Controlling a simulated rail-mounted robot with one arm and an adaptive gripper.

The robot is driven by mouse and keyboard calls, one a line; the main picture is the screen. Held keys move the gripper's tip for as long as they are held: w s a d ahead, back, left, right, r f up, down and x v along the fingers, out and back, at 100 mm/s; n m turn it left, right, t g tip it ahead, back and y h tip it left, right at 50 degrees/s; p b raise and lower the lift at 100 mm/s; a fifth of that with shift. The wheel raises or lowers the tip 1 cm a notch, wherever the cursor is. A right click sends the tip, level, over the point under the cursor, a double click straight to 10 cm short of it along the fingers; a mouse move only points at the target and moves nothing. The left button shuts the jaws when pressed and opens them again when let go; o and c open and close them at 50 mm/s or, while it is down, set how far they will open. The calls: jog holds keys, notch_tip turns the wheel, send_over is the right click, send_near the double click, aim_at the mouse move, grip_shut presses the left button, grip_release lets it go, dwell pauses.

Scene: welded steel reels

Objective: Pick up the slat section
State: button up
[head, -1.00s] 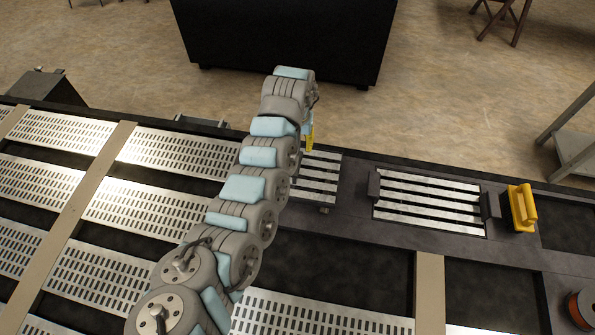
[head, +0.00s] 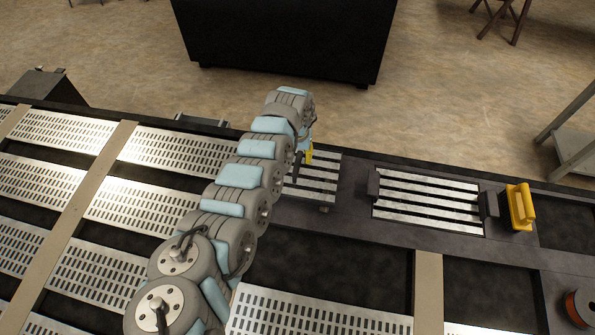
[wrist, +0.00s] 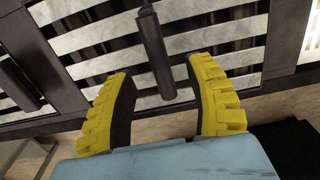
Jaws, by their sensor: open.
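A slat section (head: 318,180) of several pale metal bars lies at the bench's far edge, partly hidden by my arm. It also shows in the wrist view (wrist: 215,36). A dark cylindrical handle (wrist: 155,55) stands out from it. My gripper (head: 308,156) is above this section. In the wrist view my gripper (wrist: 166,75) has its two yellow ribbed fingers apart, one on each side of the handle's end, with gaps showing on both sides. Nothing is held.
A second slatted panel (head: 428,203) lies to the right between two dark brackets (head: 373,185). A yellow-handled block (head: 521,207) stands beyond it. An orange reel (head: 580,306) is at lower right. Perforated plates (head: 165,205) fill the left. A black cabinet (head: 285,40) stands behind.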

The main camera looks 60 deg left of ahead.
aim_at(297, 162)
jog(key=shift+f+b, duration=0.3)
jog(key=shift+f, duration=1.75)
grip_shut()
